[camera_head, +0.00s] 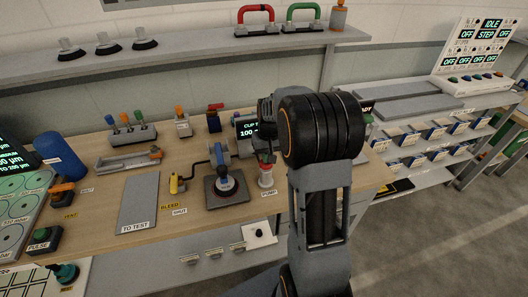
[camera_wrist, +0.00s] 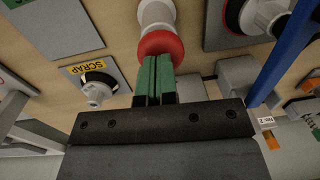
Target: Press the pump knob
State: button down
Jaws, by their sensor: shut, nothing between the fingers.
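The pump is a pale cylinder (camera_head: 265,178) with a red knob on top, standing on the wooden bench above the "PUMP" label. In the wrist view the red knob (camera_wrist: 161,44) is directly beyond my fingertips. My gripper (camera_wrist: 157,62) has its green-padded fingers closed together with nothing between them. The fingertips overlap the knob in the picture; I cannot tell whether they touch it. In the head view my arm covers part of the area right of the pump.
A suction cup device on a dark plate (camera_head: 226,192) stands just left of the pump. A display (camera_head: 247,127) is behind it. A "TO TEST" mat (camera_head: 138,202) lies farther left. A shelf (camera_head: 150,68) runs above the bench. The wrist view shows a "SCRAP" plate (camera_wrist: 95,75).

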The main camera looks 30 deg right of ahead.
notch_tip(320, 180, up, 14)
jog(key=d+p, duration=0.1)
jog(key=shift+p, duration=0.4)
jog(key=shift+a, duration=0.1)
jog(key=s+a+n+t, duration=0.1)
jog(key=s+a+t, duration=0.1)
jog(key=s+a, duration=0.4)
jog(key=s+a+f+n+t, duration=0.1)
jog(key=s+a, duration=0.4)
jog(key=s, duration=0.5)
jog(key=shift+s+a+f+t+h, duration=0.3)
jog(key=shift+a+t+h, duration=0.1)
jog(key=shift+t, duration=0.4)
